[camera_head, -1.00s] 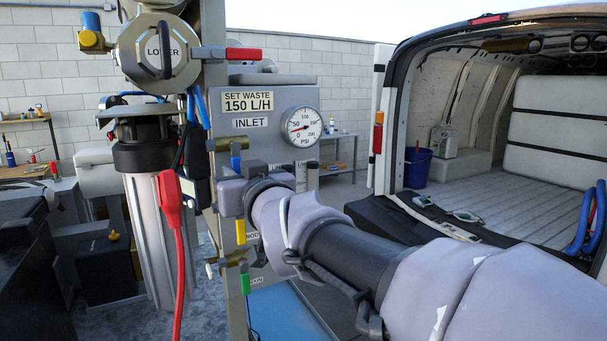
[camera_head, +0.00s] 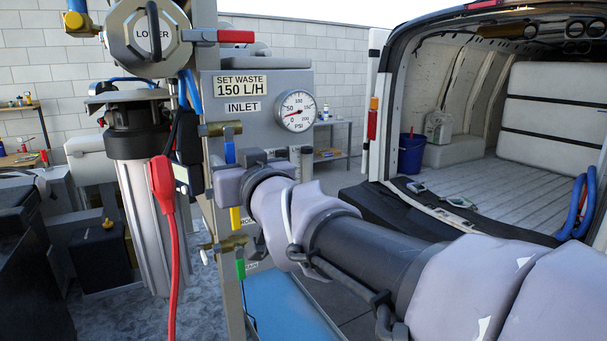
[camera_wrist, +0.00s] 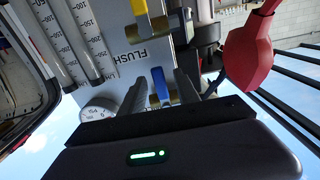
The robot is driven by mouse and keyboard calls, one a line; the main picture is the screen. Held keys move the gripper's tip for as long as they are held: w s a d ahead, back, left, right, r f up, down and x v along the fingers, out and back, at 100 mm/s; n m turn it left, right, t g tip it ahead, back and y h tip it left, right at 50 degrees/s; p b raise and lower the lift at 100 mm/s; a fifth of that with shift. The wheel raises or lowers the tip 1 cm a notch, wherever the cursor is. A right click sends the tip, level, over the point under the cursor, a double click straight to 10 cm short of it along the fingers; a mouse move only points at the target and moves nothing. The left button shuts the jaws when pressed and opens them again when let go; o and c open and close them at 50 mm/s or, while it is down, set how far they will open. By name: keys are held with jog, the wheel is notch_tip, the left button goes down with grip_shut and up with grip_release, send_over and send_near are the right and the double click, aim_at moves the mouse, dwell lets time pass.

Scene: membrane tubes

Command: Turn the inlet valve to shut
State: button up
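The inlet valve has a brass body (camera_head: 220,128) just below the INLET label on the grey panel. Its blue handle (camera_head: 229,152) hangs down from the body, across its length. In the wrist view the blue handle (camera_wrist: 161,84) lies between the two dark fingers of my gripper (camera_wrist: 160,88), with a gap showing beside it. My gripper is open around the handle, and I cannot tell whether either finger touches it. In the head view my gripper's body (camera_head: 240,182) sits just below the handle and hides its lower end and the fingers.
A yellow handle (camera_head: 235,218) sits below my gripper and a green handle (camera_head: 240,265) lower still. A red plug with a cable (camera_head: 161,185) hangs close at left before the filter housing (camera_head: 140,225). A pressure gauge (camera_head: 297,110) is at upper right.

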jog(key=p+v, duration=0.2)
jog(key=v, duration=1.3)
jog(key=shift+s, duration=0.15)
jog(key=shift+d, duration=0.2)
